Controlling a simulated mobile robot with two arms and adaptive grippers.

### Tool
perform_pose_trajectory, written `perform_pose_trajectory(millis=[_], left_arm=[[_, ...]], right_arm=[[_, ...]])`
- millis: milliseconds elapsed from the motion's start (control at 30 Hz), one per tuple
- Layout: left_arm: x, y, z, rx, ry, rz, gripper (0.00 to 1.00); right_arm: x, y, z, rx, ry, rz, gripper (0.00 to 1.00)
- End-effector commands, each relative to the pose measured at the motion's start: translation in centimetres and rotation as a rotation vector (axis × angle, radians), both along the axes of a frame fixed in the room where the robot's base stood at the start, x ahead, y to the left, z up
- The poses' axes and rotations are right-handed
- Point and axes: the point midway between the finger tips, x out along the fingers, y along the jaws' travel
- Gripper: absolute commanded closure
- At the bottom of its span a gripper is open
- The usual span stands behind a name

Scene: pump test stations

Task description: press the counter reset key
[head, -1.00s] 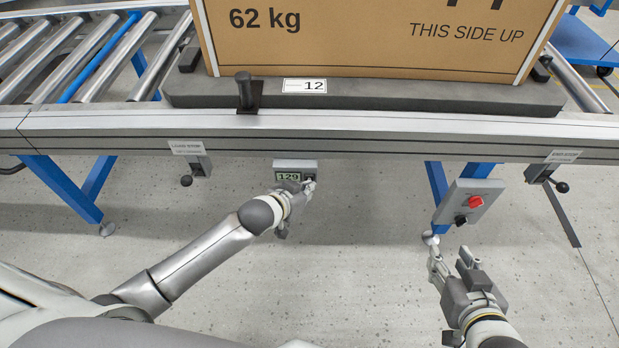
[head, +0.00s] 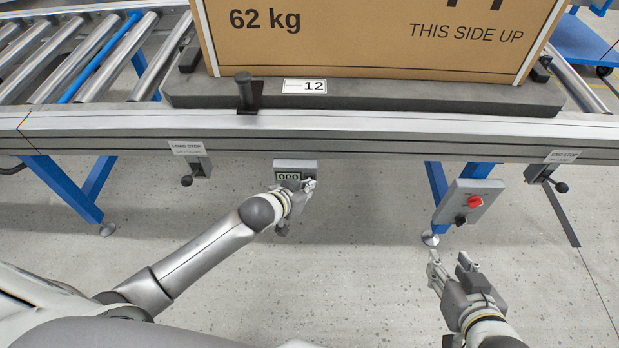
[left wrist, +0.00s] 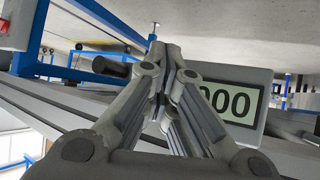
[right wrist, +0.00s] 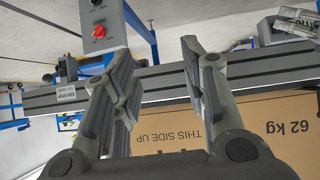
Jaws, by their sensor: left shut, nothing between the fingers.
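The counter (head: 296,165) is a small grey box under the conveyor's front rail. Its display reads 000 in the head view, and it also shows in the left wrist view (left wrist: 235,102). My left gripper (head: 307,184) is shut and empty, with its fingertips at the right part of the counter's face. The reset key is hidden behind the fingers, so I cannot tell whether they touch it. My right gripper (head: 448,258) is open and empty, in front of and below the switch box.
A grey switch box (head: 468,203) with a red knob and a black knob hangs at the right. Stop levers hang at the left (head: 187,180) and right (head: 561,187). A large carton (head: 370,40) sits on a grey board on the conveyor. The floor below is clear.

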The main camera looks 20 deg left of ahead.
Motion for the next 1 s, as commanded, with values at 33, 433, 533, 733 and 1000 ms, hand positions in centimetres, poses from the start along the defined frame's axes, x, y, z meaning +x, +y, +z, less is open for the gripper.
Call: perform_pose_trajectory(millis=[33,433,533,733,1000], left_arm=[[0.1,0.0,0.1,0.0,-0.002,0.0,1.0],[0.3,0.1,0.1,0.0,-0.002,0.001,1.0],[0.2,0.1,0.1,0.0,-0.002,0.001,1.0],[0.0,0.0,0.2,-0.001,-0.003,0.001,1.0],[-0.4,-0.1,0.1,-0.001,-0.002,0.001,1.0]], right_arm=[[0.0,0.0,0.0,0.0,0.002,0.0,0.6],[-0.3,-0.1,-0.3,-0.004,0.021,-0.002,0.6],[-0.3,-0.1,-0.3,-0.004,0.021,-0.002,0.6],[-0.7,-0.2,-0.6,-0.01,0.047,-0.003,0.6],[-2.1,-0.7,-1.6,-0.025,0.127,-0.009,0.6]])
